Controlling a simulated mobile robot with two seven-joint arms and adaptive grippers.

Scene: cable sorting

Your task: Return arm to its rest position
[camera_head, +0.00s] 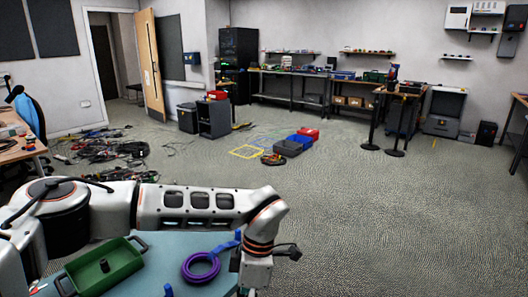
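My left arm (190,203) comes in from the left and reaches across above the near table. Its wrist bends downward at the right, and a pale block (256,272) at its end runs to the bottom edge of the picture. The fingers of my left gripper cannot be made out, so its opening is unclear. A dark part (288,252) juts out to the right of the wrist. My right arm and gripper are not in view. A purple cable ring (186,271) lies on the table left of the wrist.
A green tray (128,251) with handles stands on the blue-grey table (160,258). A blue piece (227,246) shows beside the wrist. Beyond, tangled cables (105,150) and several boxes (288,147) lie on the floor. The carpet on the right is mostly clear.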

